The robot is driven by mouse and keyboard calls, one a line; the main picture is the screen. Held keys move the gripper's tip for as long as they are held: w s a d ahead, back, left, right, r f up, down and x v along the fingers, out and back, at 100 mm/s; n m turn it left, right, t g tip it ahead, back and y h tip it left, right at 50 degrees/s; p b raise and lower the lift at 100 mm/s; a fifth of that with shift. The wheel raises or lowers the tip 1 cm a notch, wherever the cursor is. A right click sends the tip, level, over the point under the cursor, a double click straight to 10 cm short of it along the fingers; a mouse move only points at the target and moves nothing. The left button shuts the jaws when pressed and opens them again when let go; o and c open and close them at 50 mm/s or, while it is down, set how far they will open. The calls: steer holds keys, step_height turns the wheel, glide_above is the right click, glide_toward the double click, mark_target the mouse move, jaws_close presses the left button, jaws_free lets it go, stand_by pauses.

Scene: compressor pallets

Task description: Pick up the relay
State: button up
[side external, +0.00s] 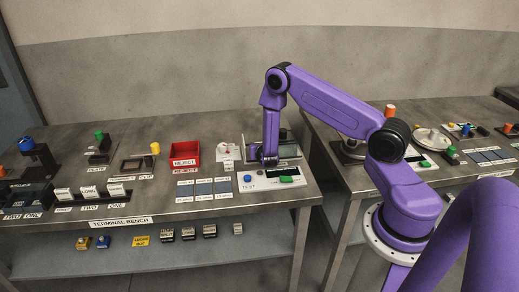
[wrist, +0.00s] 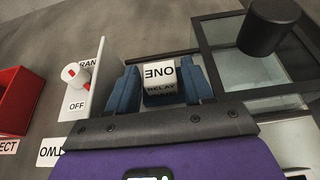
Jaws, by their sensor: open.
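In the wrist view, a dark block with a white top label reading "ONE" and a "RELAY" marking (wrist: 160,74) sits between the two blue fingers of my gripper (wrist: 161,86). The fingers are open, one on each side of it; I cannot tell if either touches it. In the side view my gripper (side external: 268,163) points down at the back of the bench, in front of the glass-sided box. The relay cannot be made out there, as my gripper and arm cover that spot.
A white switch box marked "OFF" (wrist: 80,84) stands close left of the fingers, with a red bin (wrist: 16,100) beyond. A glass-sided box (wrist: 245,65) and a black cylinder (wrist: 272,27) are close on the right. A test panel (side external: 265,183) lies in front.

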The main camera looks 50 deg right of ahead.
steer(key=shift+c, duration=0.3)
steer(key=c, duration=0.8)
steer(key=shift+c, duration=0.3)
steer(key=shift+r, duration=0.1)
steer(key=shift+r, duration=0.85)
steer(key=s+a+r, duration=0.5)
steer(key=s+r, duration=0.6)
steer(key=s, duration=0.2)
steer(key=shift+a, duration=0.15)
